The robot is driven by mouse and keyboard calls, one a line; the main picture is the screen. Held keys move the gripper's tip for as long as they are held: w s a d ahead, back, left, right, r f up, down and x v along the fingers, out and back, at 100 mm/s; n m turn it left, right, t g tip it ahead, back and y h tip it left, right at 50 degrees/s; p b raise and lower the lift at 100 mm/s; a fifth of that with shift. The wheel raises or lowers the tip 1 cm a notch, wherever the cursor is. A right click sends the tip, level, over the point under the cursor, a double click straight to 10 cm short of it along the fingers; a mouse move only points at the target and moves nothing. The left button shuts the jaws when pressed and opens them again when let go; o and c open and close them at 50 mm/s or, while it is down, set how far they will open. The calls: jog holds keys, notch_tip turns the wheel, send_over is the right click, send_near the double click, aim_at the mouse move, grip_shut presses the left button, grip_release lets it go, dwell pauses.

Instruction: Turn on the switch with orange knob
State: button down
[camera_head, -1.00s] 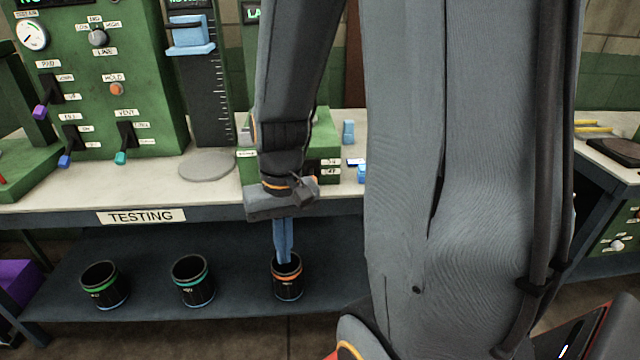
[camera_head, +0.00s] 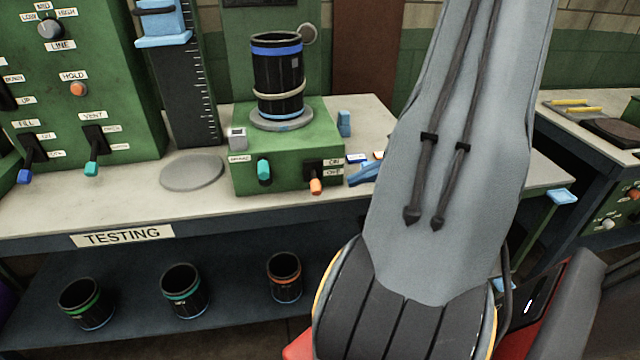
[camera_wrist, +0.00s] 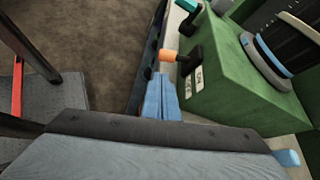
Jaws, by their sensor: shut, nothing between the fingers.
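The switch with the orange knob (camera_head: 316,186) is on the front of a green box (camera_head: 285,178), right of a teal-knob switch. Its lever points down, toward the lower of the ON and OFF labels. The orange knob also shows in the wrist view (camera_wrist: 168,56), just beyond my fingertips. My gripper (camera_head: 352,181) is to the right of the knob, its blue fingers shut together and empty. In the wrist view the fingers (camera_wrist: 162,80) point toward the knob; whether they touch it I cannot tell. My arm hides the rest of the gripper in the head view.
A black drum with a blue band (camera_head: 278,80) stands on the green box. The teal-knob switch (camera_head: 264,170) is close left. A round grey plate (camera_head: 192,173) lies on the bench. Several black cups, one with an orange band (camera_head: 285,278), stand on the shelf below.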

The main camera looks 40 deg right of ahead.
aim_at(315, 181)
jog(key=shift+s+d+r+m+t, duration=0.1)
jog(key=shift+d+m+t, duration=0.25)
jog(key=shift+d, duration=0.35)
jog(key=p+x, duration=0.2)
jog(key=x, duration=0.8)
jog(key=shift+p, duration=0.35)
